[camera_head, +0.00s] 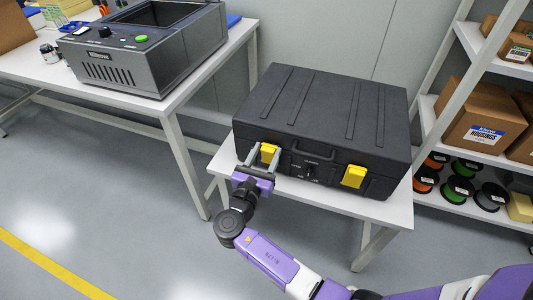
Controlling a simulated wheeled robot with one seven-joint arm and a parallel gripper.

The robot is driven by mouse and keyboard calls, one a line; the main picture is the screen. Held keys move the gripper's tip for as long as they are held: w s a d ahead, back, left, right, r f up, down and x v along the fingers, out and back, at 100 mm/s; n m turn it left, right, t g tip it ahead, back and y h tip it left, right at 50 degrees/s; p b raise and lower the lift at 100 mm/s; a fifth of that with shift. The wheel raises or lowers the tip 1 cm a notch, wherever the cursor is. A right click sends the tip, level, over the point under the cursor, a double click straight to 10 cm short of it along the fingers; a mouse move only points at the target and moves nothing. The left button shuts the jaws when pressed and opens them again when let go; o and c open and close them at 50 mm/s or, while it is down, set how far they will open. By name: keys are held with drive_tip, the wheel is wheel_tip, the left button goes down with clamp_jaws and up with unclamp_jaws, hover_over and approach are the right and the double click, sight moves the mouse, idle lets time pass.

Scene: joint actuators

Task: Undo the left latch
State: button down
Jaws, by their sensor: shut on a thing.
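A black hard case (318,108) lies closed on a small white table. Its front has two yellow latches, the left latch (268,152) and the right latch (354,176). The right latch is flat against the case front. My gripper (262,160) is at the left latch, with one finger on each side of it, shut on it. Part of the left latch is hidden by the fingers, and I cannot tell whether it is lifted. A handle and a small dark lock part (309,171) sit between the latches.
The small white table (393,213) has a narrow bare strip in front of the case. A larger table (185,87) with a grey machine (150,45) stands at left. A shelf (430,110) with boxes and spools stands at right. The floor in front is clear.

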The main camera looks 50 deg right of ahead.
drive_tip(key=s+a+f+t+h+b, duration=0.1)
drive_tip(key=a+f+h+b, duration=0.3)
drive_tip(key=f+b, duration=0.5)
drive_tip(key=shift+s+a+f+t+h+b, duration=0.15)
drive_tip(key=shift+s+a+t+h+b, duration=0.4)
drive_tip(key=shift+b, duration=0.25)
drive_tip(key=shift+w+d, duration=0.1)
drive_tip(key=shift+d, duration=0.1)
drive_tip(key=c, duration=0.8)
unclamp_jaws()
drive_tip(key=shift+c, duration=0.2)
